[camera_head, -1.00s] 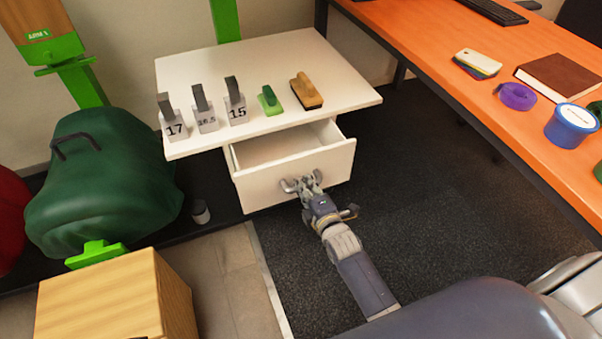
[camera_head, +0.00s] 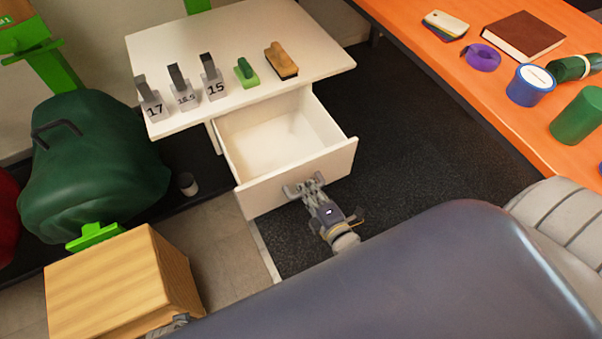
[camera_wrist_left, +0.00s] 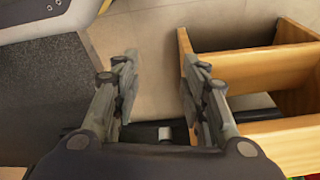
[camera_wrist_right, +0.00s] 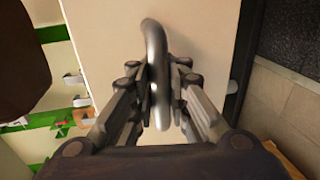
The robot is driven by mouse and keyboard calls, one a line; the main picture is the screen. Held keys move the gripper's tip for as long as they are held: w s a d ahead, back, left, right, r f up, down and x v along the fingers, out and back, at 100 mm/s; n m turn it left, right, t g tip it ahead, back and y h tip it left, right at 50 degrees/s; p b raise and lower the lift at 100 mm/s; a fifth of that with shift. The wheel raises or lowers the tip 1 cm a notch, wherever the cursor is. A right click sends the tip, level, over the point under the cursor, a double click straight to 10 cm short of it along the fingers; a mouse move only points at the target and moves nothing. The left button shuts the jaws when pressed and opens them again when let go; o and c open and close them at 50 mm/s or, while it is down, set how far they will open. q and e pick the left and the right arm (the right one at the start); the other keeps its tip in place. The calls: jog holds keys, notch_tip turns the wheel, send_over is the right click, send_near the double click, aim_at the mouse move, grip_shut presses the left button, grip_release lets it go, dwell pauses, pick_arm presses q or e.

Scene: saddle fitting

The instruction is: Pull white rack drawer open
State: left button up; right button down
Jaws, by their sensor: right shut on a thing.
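The white rack drawer (camera_head: 300,174) stands well open below the white rack top (camera_head: 310,50), and its inside looks empty. My right gripper (camera_head: 304,190) is at the drawer front and shut on the metal drawer handle. In the right wrist view the handle (camera_wrist_right: 155,60) runs between the fingers of the right gripper (camera_wrist_right: 155,95), against the white drawer front (camera_wrist_right: 205,40). My left gripper (camera_wrist_left: 160,85) is open and empty in the left wrist view, near a wooden box with open compartments (camera_wrist_left: 240,90). In the head view only a small part of it shows at the bottom.
Numbered grey blocks (camera_head: 183,88), a green-handled block (camera_head: 246,73) and a brown brush (camera_head: 281,60) stand on the rack top. The wooden box (camera_head: 115,285) and a green covered saddle form (camera_head: 90,160) are at left. An orange desk (camera_head: 480,75) is at right.

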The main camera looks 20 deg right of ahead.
pick_arm(q)
jog(key=shift+s+a+f+p, duration=0.1)
jog(key=shift+s+f, duration=0.15)
jog(key=shift+f, duration=0.2)
jog(key=shift+s+d+f+p, duration=0.15)
jog(key=shift+s+f, duration=0.1)
jog(key=shift+f, duration=0.25)
jog(key=shift+s+a+f+p, duration=0.15)
jog(key=shift+s+f, duration=0.1)
jog(key=shift+f, duration=0.2)
pick_arm(e)
jog(key=shift+v, duration=1.3)
jog(key=shift+f, duration=0.1)
jog(key=c, duration=1.6)
grip_release()
jog(key=shift+s, duration=0.1)
jog(key=shift+o, duration=0.2)
jog(key=v, duration=1.2)
